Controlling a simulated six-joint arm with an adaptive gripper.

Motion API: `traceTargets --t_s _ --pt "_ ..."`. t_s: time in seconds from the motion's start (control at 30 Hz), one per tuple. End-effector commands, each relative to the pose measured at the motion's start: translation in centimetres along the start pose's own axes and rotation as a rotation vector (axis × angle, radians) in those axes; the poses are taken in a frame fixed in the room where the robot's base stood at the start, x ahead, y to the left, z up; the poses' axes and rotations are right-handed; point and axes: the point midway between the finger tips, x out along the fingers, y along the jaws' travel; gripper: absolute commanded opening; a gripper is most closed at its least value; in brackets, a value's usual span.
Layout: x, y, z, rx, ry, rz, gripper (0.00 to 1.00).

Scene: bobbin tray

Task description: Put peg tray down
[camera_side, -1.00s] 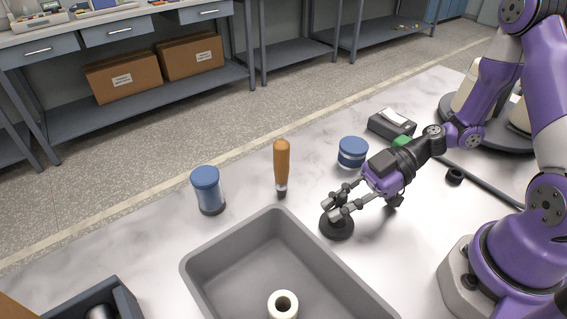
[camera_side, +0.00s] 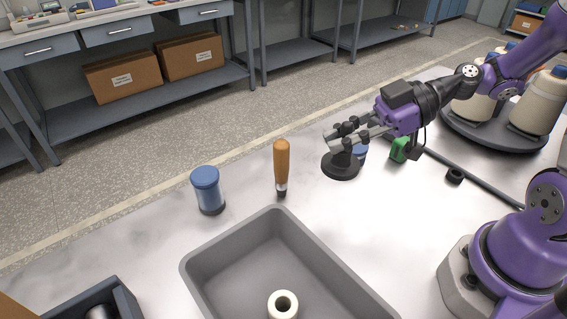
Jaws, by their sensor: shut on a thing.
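My gripper (camera_side: 338,140) is shut on the peg tray, a small dark round disc (camera_side: 341,168) with a short upright post. The fingers grip it from the right at the post, which they partly hide. The disc looks roughly level and seems to be held above the table, though the gap beneath it is hard to judge.
A grey bin (camera_side: 213,250) holding a white spool (camera_side: 283,304) lies in front. A green object (camera_side: 399,149) is at right. The marble table between is clear.

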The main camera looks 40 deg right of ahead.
Motion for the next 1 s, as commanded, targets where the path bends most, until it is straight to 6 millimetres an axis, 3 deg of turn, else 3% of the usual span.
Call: traceTargets --t_s 0.1,0.2,0.4,0.57,0.77,0.87,1.0 --pt "-1.6 3.6 -1.8 0.075 0.001 0.222 0.0" --pt "-2.8 5.6 -3.4 0.128 0.002 0.353 0.0" --pt "-4.3 8.1 -7.1 0.195 0.004 0.515 0.0" --pt "-3.7 9.3 -10.4 0.217 0.005 0.551 0.0" --pt "0.7 9.7 -12.8 0.189 0.001 0.453 0.0" --pt "4.2 9.2 -13.3 0.157 -0.002 0.367 0.0" --pt "10.4 7.5 -13.5 0.098 -0.004 0.219 0.0"
